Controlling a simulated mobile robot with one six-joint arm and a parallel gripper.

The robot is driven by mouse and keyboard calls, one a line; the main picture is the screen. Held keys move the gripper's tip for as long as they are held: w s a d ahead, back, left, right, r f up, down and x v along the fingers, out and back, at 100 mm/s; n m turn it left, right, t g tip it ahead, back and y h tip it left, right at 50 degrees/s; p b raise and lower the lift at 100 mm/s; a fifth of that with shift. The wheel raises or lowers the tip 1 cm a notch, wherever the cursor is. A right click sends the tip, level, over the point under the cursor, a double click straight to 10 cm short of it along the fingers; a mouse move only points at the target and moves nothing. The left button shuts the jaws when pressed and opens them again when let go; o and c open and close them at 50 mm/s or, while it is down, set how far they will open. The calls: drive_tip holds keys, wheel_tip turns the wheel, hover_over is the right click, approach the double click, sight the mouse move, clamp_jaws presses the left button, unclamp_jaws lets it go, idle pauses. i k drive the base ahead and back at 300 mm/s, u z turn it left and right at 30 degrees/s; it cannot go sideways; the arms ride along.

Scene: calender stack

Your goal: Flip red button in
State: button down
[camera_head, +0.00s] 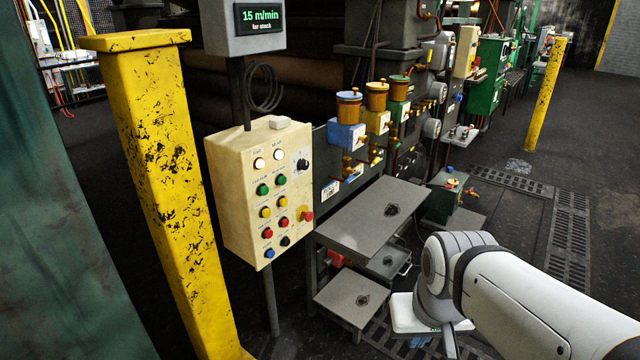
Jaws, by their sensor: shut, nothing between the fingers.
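The cream control box (252,185) stands left of centre on a post. On its right side a red mushroom button (306,216) sticks out from a yellow base. Two smaller round red buttons sit side by side on the same face, one at left (268,233) and one at right (283,222). My white arm comes in from the lower right, well apart from the box. Its far end drops towards the bottom edge, and my gripper's fingers do not show.
A yellow post (160,200) stands close left of the box. A grey metal table (370,215) with a lower shelf lies between the box and my arm. A display (260,17) reading 15 m/min hangs above. Open floor lies at the right.

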sight(309, 216)
drive_tip(key=z, duration=0.05)
drive_tip(key=i, duration=1.3)
drive_tip(key=z, duration=0.45)
